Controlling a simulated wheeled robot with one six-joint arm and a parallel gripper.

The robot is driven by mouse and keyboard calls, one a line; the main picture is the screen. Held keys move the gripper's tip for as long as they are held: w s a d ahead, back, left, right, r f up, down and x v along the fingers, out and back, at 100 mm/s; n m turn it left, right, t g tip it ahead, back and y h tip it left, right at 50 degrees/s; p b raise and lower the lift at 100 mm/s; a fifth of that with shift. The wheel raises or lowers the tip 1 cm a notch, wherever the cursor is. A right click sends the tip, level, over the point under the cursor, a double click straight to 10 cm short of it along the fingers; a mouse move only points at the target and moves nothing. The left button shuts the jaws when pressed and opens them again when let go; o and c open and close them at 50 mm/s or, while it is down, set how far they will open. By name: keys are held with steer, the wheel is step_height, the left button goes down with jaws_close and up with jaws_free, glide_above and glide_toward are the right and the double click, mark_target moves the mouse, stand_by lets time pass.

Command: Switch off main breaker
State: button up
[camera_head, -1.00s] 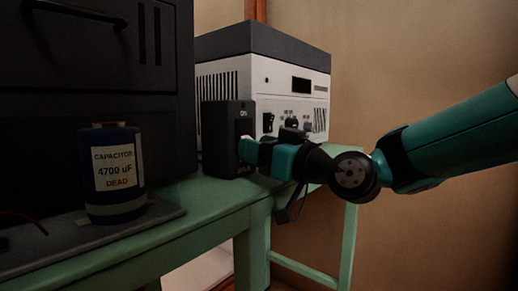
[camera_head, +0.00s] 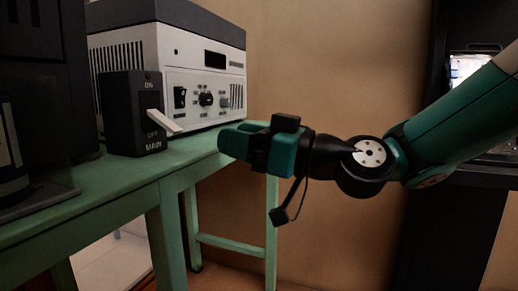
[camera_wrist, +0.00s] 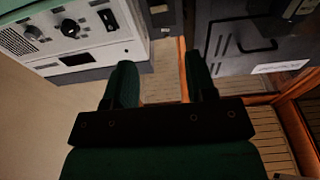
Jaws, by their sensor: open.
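The main breaker (camera_head: 130,115) is a black upright box on the green bench in the head view, marked ON at the top and OFF and MAIN lower down. Its white lever (camera_head: 163,123) sticks out from the front and slopes downward towards the OFF mark. My gripper (camera_head: 232,141) is to the right of the breaker, apart from the lever, off the bench's right edge. Its green fingers are open and empty in the wrist view (camera_wrist: 160,78). I cannot clearly make out the lever in the wrist view.
A white and grey instrument (camera_head: 210,90) with knobs stands behind the breaker; it shows top left in the wrist view (camera_wrist: 75,30). The green bench (camera_head: 105,185) ends below my gripper. A dark cabinet (camera_head: 30,70) is at left. Open space lies before the tan wall.

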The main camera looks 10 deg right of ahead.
steer(key=shift+v, duration=1.55)
